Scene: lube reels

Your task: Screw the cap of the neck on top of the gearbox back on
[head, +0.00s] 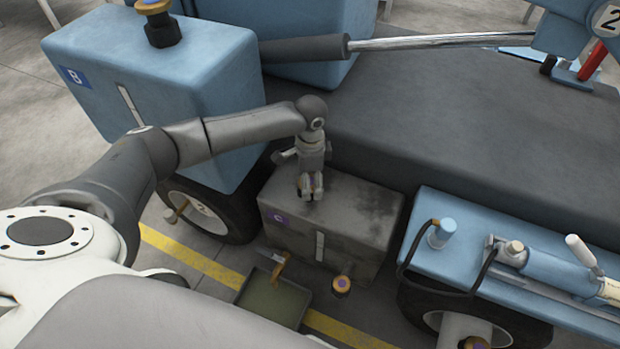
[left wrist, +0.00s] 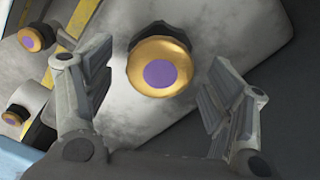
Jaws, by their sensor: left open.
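The gearbox (head: 365,215) is the worn grey box marked C, low in the middle of the head view. Its pale, scuffed top (left wrist: 215,50) fills much of the left wrist view. A gold cap with a purple centre (left wrist: 160,72) sits over a dark collar on that top. Whether its thread is engaged cannot be seen. My left gripper (head: 311,190) points down over the gearbox top. In the left wrist view its open fingers (left wrist: 155,95) stand on either side of the cap, with a gap at both sides. My right gripper is not in view.
A green-grey drip tray (head: 270,303) lies on the floor before the gearbox, under a brass tap (head: 278,268). Another gold fitting (head: 341,285) is low at the gearbox front. The blue tank B (head: 190,75) stands left, a blue unit (head: 510,240) right, and a dark deck (head: 450,130) behind.

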